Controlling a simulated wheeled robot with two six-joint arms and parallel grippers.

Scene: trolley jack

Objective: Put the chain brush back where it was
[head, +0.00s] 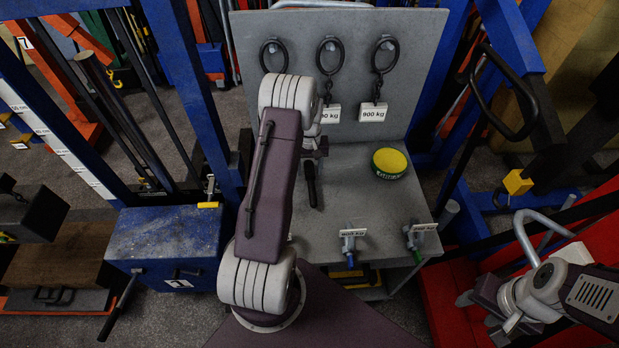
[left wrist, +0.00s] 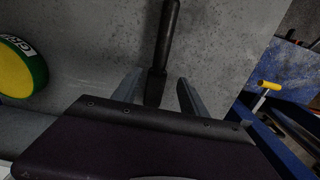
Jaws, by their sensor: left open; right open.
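A black stick-like thing, which looks like the chain brush (head: 312,190), lies on the grey bench top (head: 362,205). Its far end is hidden under my left gripper (head: 314,152) in the head view. In the left wrist view the brush (left wrist: 168,40) runs from the top edge down between the two fingers of my left gripper (left wrist: 159,92). The fingers are open, one on each side of it; I cannot tell whether they touch it. My right gripper (head: 481,315) is open and empty at the lower right, away from the bench.
A green and yellow tin (head: 389,162) stands on the bench right of the brush. Chains with rings and weight tags (head: 373,112) hang on the upright back panel (head: 415,60). Two labelled hooks (head: 353,240) sit at the bench's front edge. A blue press (head: 165,240) stands left.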

